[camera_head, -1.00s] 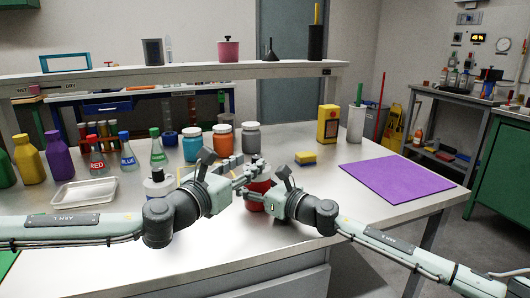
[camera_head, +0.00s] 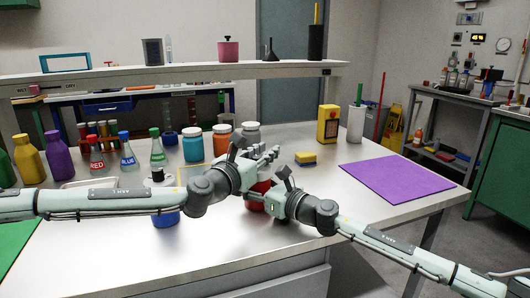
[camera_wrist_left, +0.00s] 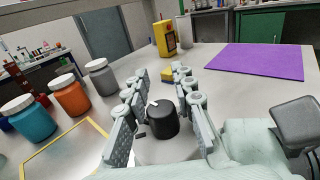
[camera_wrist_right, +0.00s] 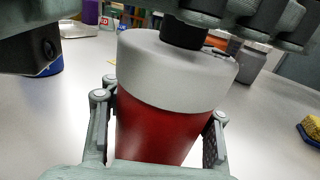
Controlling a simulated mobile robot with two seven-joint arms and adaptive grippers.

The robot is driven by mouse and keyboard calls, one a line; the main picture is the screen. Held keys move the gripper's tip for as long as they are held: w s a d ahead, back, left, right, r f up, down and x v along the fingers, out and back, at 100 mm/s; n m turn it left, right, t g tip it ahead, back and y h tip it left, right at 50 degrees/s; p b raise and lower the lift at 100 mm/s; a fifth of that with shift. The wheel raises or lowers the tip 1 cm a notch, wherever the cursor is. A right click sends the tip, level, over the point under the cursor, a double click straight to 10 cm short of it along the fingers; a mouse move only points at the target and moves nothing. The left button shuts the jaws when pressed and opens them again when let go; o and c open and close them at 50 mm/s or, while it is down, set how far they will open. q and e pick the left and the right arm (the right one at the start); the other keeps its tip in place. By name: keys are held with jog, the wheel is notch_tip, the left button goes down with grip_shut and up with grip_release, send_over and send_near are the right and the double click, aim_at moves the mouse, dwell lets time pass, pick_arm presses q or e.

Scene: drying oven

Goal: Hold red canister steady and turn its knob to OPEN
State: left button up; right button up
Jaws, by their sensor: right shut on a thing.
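The red canister (camera_wrist_right: 160,135) has a white lid (camera_wrist_right: 170,72) and a black knob (camera_wrist_right: 185,35) on top. It stands on the table, mostly hidden by my arms in the head view (camera_head: 261,186). My right gripper (camera_head: 256,196) is shut on the canister's red body, a finger on each side. My left gripper (camera_head: 264,158) is above the lid. In the left wrist view its fingers are spread on both sides of the knob (camera_wrist_left: 162,120), with gaps to it. No OPEN mark on the lid is legible.
A blue-based container (camera_head: 165,218) stands left of the canister, under my left arm. White-capped jars (camera_head: 193,146) stand behind. A yellow sponge (camera_head: 305,158) and a purple mat (camera_head: 398,178) lie to the right. The table front is clear.

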pick_arm(q)
grip_shut()
jog(key=m+g+h, duration=0.3)
jog(key=s+d+m+g+h, duration=0.1)
jog(key=h, duration=0.1)
jog(key=shift+d+m+g, duration=0.1)
jog(key=shift+m+g, duration=0.2)
jog(key=shift+g, duration=0.1)
